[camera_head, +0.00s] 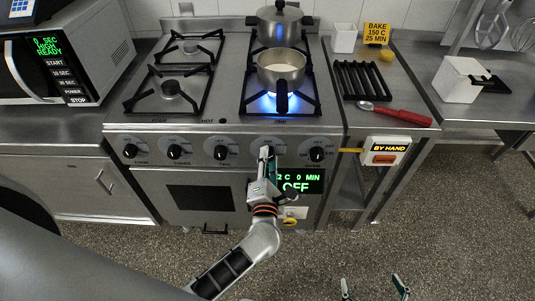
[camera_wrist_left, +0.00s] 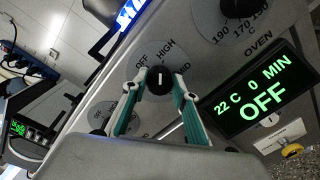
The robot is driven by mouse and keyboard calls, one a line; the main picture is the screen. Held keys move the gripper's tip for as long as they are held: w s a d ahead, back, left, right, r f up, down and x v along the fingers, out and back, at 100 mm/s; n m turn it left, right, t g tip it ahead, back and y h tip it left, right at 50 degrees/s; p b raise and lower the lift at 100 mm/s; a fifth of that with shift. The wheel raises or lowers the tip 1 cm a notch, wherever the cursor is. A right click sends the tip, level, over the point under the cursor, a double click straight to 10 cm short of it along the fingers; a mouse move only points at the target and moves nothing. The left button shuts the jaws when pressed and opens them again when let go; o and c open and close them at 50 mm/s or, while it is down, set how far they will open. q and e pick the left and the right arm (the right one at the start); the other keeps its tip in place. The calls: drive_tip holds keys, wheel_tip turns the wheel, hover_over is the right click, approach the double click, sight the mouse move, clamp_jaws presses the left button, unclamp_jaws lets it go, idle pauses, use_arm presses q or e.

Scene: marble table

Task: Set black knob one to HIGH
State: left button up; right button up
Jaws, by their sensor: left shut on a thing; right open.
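My left gripper (camera_head: 267,154) is at the fourth knob from the left on the stove front. In the left wrist view its green-lined fingers (camera_wrist_left: 159,88) are shut on a black knob (camera_wrist_left: 160,80), one on each side. The dial (camera_wrist_left: 154,62) around it reads OFF and HIGH, with a partly hidden label to the right. The knob's white mark points up in that view, close to the HIGH label. In the head view the gripper largely hides this knob. My right gripper (camera_head: 375,288) is open and empty at the bottom edge, over the floor.
A pot (camera_head: 281,74) with pale contents stands over a blue flame (camera_head: 270,103). A lidded pot (camera_head: 279,24) is behind it. The oven knob (camera_head: 317,154) is close on the right. The oven display (camera_head: 297,182) reads OFF. A red-handled spoon (camera_head: 398,116) lies on the right counter.

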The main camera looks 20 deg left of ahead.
use_arm(q)
drive_tip(key=shift+a+m+p, duration=0.1)
drive_tip(key=shift+m+p, duration=0.85)
drive_tip(key=shift+m, duration=0.15)
use_arm(e)
drive_tip(key=r, duration=0.1)
drive_tip(key=w+r, duration=0.1)
drive_tip(key=r, duration=0.1)
drive_tip(key=shift+d+r, duration=0.15)
drive_tip(key=shift+r, duration=0.15)
drive_tip(key=shift+s+f, duration=0.15)
drive_tip(key=shift+f, duration=0.15)
use_arm(q)
drive_tip(key=o, duration=1.1)
use_arm(e)
drive_tip(key=shift+r, duration=0.15)
